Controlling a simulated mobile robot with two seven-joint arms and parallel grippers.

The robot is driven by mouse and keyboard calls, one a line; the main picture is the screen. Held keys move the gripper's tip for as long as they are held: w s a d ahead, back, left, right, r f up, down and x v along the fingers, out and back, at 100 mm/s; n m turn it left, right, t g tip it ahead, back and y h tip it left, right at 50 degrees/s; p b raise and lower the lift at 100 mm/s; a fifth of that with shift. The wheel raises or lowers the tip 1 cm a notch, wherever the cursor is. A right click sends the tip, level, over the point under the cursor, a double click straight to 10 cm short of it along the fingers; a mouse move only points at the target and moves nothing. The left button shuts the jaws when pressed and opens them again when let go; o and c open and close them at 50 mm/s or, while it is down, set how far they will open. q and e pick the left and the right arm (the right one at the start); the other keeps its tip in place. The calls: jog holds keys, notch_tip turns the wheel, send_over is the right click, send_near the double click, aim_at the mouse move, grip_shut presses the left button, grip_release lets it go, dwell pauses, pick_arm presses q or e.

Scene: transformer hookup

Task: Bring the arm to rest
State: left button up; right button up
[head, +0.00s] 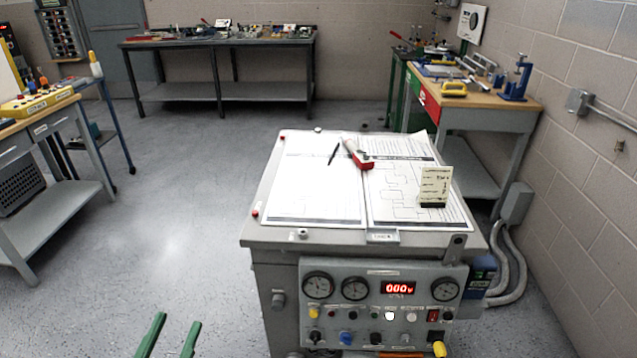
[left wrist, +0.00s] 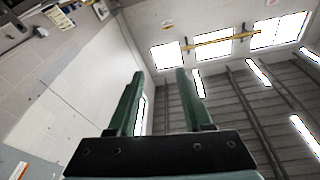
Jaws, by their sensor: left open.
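My left gripper (head: 170,338) shows at the bottom of the head view as two green fingers, apart and with nothing between them. It is over the floor, to the left of the grey test bench (head: 262,240). In the left wrist view the same gripper (left wrist: 160,85) has its fingers spread and empty, pointing up toward the wall and ceiling. My right gripper is in neither view.
The grey bench carries paper diagrams (head: 318,185), a red-and-white tool (head: 357,153), a pen and a card (head: 435,186). Its front panel (head: 385,300) has gauges and a red display. Workbenches stand left, back and right. The floor (head: 180,220) at left centre is clear.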

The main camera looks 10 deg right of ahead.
pick_arm(q)
jog(key=s+a+f+n+g+y+p, duration=0.1)
jog(key=s+f+g, duration=0.2)
jog(key=f, duration=0.6)
jog(key=s+f+n+g+y+p, duration=0.1)
jog(key=s+f+g+y, duration=0.1)
jog(key=f, duration=0.7)
jog(key=s+a+f+n+g+y+p, duration=0.1)
jog(key=s+f+g, duration=0.3)
jog(key=f, duration=0.6)
jog(key=shift+a+n+g, duration=0.3)
jog(key=shift+n+g, duration=0.2)
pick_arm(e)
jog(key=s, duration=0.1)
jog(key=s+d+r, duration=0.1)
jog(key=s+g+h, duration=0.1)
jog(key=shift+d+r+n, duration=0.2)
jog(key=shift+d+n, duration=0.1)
